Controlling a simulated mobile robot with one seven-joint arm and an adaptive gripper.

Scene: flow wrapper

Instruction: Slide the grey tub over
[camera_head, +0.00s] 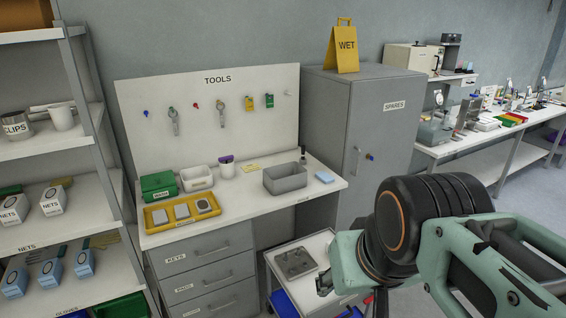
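The grey tub (285,180) is an open-topped rectangular box. It stands upright on the right half of the white workbench (240,201), near the front edge, and looks empty. My arm, with pale green and black parts, fills the lower right of the view. It is in front of and to the right of the tub and appears well apart from it. I cannot make out my fingertips or whether they are open or shut. Nothing of mine touches the tub.
Right of the tub lies a blue block (324,177); a small bottle (303,156) stands behind it. Left are a white cup (227,170), white bin (196,178), green box (159,186) and yellow tray (158,217). A cart (322,247) stands below; a grey cabinet (372,130) stands right.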

